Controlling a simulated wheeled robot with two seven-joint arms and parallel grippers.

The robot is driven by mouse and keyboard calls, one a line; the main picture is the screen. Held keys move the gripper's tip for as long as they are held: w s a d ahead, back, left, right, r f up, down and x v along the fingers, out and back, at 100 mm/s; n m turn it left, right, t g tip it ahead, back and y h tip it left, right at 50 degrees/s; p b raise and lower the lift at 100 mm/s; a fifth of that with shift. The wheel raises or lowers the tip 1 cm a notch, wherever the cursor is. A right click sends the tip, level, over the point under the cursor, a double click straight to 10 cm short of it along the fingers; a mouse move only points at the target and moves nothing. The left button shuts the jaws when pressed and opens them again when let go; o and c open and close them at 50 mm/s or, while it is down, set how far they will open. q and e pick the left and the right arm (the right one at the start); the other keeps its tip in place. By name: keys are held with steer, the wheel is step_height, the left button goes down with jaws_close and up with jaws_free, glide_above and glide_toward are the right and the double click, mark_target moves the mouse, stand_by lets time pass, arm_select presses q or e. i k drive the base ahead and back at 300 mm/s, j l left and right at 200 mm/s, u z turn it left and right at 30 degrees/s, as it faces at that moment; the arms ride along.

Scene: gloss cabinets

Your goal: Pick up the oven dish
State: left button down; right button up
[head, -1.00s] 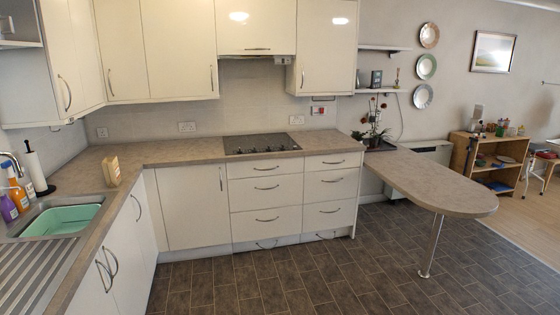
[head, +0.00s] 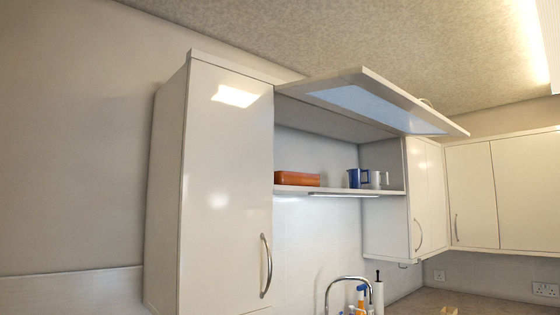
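An orange-brown rectangular dish (head: 297,179), which looks like the oven dish, sits on the shelf (head: 340,189) of an open wall cabinet in the head view. It is at the left end of the shelf, close to the tall cabinet's side. The flap door (head: 365,100) above the shelf is raised. Neither of my grippers shows in this view.
A blue mug (head: 354,178) and a pale mug (head: 376,180) stand on the shelf to the right of the dish. A shut tall cabinet (head: 225,190) is at the left. A tap (head: 345,281) and bottles are below. The raised flap juts out overhead.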

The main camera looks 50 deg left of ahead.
mark_target(292, 178)
steer(key=u, duration=1.4)
